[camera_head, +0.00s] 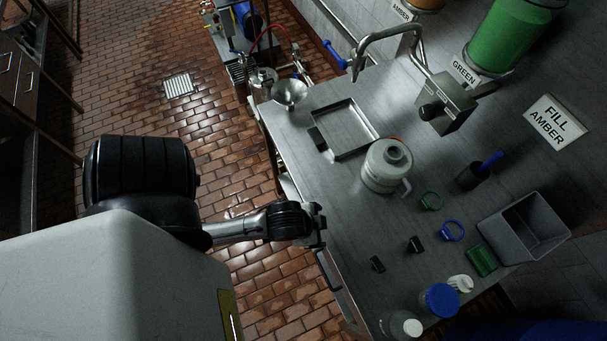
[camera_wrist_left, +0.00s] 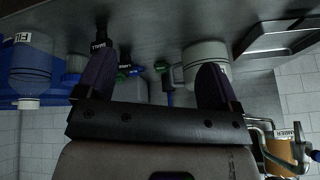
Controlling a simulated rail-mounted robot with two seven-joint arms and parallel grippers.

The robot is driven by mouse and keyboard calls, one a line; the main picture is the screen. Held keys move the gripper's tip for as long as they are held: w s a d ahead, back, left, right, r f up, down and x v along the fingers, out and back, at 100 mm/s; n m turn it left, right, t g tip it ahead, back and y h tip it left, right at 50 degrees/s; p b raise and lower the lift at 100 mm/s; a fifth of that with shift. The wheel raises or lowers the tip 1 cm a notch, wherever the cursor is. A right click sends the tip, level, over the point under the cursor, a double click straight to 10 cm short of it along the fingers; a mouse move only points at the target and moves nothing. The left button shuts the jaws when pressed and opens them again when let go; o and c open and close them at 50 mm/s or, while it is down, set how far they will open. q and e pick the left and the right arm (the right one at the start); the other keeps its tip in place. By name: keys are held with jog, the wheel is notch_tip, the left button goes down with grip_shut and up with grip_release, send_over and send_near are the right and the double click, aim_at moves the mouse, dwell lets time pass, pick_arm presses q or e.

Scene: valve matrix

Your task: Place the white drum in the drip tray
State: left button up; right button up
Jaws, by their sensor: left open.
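The white drum (camera_head: 376,172), with a grey cap and a side handle, stands upright on the steel table beside the drip tray. The drip tray (camera_head: 372,131) is a shallow, square, empty metal tray just beyond the drum. My left gripper (camera_head: 320,226) is at the table's near edge, short of the drum and apart from it. In the left wrist view, which looks upside down, the open fingers (camera_wrist_left: 158,85) are spread with nothing between them. The drum (camera_wrist_left: 200,54) shows partly behind one finger, and the tray (camera_wrist_left: 275,42) lies to its right. My right gripper is not in view.
A metal funnel (camera_head: 289,92) is at the far end.

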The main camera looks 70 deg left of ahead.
pick_arm(q)
jog(key=shift+o, duration=0.4)
jog(key=shift+n+g+h, duration=0.3)
jog(key=shift+n+g, duration=0.1)
jog(key=shift+g, duration=0.5)
jog(key=s, duration=0.4)
jog(key=shift+d+f, duration=0.25)
jog(key=shift+d, duration=0.15)
jog(key=shift+w, duration=0.1)
